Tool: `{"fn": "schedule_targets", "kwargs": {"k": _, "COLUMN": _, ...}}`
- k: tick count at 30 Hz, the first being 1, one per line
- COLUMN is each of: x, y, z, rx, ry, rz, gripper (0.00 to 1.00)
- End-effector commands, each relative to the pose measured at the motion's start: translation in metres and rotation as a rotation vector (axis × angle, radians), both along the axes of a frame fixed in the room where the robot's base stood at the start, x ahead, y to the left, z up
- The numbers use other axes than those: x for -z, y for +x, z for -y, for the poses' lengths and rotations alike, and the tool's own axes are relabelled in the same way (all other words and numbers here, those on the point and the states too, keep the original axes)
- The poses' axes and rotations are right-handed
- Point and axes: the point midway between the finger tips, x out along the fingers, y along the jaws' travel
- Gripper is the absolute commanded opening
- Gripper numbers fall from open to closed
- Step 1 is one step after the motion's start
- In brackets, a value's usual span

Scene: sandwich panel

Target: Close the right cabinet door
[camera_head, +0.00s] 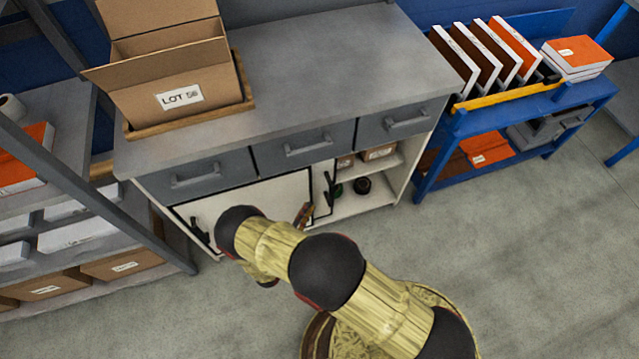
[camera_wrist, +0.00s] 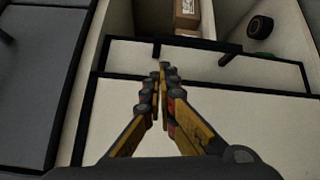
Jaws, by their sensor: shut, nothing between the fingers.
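The right cabinet door (camera_head: 322,190) stands open at the middle of the grey cabinet, a narrow pale panel with a black frame and a black handle (camera_head: 329,186). The right compartment (camera_head: 362,203) beside it is exposed. My gripper (camera_head: 304,214) is shut and empty, low in front of the cabinet near the door. In the wrist view the shut fingers (camera_wrist: 161,70) point at a pale, black-edged panel (camera_wrist: 270,72). Whether they touch it cannot be told. The left door (camera_head: 245,200) is pale and black-framed, partly hidden by my arm.
Drawers with grey handles (camera_head: 306,146) run above the doors. The right compartment holds small boxes (camera_head: 379,153) and dark round items (camera_head: 362,185). A blue rack (camera_head: 430,175) stands at the right, a grey shelf unit (camera_head: 130,235) at the left. The floor at right is clear.

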Motion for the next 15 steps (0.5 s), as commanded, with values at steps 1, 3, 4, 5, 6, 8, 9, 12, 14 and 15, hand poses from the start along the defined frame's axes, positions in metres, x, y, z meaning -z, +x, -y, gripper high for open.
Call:
{"fn": "schedule_targets", "kwargs": {"k": 1, "x": -0.003, "y": 0.001, "z": -0.002, "rx": -0.016, "ry": 0.032, "rz": 0.032, "gripper": 0.0}}
{"fn": "schedule_targets", "kwargs": {"k": 3, "x": -0.007, "y": 0.002, "z": -0.004, "rx": -0.02, "ry": 0.077, "rz": 0.074, "gripper": 0.0}}
{"fn": "schedule_targets", "kwargs": {"k": 4, "x": -0.008, "y": 0.002, "z": -0.003, "rx": -0.019, "ry": 0.093, "rz": 0.087, "gripper": 0.0}}
{"fn": "schedule_targets", "kwargs": {"k": 5, "x": -0.008, "y": 0.002, "z": -0.003, "rx": -0.019, "ry": 0.106, "rz": 0.095, "gripper": 0.0}}
{"fn": "schedule_targets", "kwargs": {"k": 6, "x": -0.008, "y": 0.003, "z": -0.003, "rx": -0.018, "ry": 0.118, "rz": 0.103, "gripper": 0.0}}
{"fn": "schedule_targets", "kwargs": {"k": 8, "x": -0.008, "y": 0.005, "z": -0.001, "rx": -0.016, "ry": 0.129, "rz": 0.108, "gripper": 0.0}}
{"fn": "schedule_targets", "kwargs": {"k": 9, "x": -0.007, "y": 0.008, "z": 0.001, "rx": -0.015, "ry": 0.131, "rz": 0.109, "gripper": 0.0}}
{"fn": "schedule_targets", "kwargs": {"k": 12, "x": -0.006, "y": 0.019, "z": 0.008, "rx": -0.012, "ry": 0.129, "rz": 0.107, "gripper": 0.0}}
{"fn": "schedule_targets", "kwargs": {"k": 14, "x": -0.006, "y": 0.028, "z": 0.013, "rx": -0.012, "ry": 0.129, "rz": 0.107, "gripper": 0.0}}
{"fn": "schedule_targets", "kwargs": {"k": 15, "x": -0.005, "y": 0.034, "z": 0.017, "rx": -0.011, "ry": 0.129, "rz": 0.108, "gripper": 0.0}}
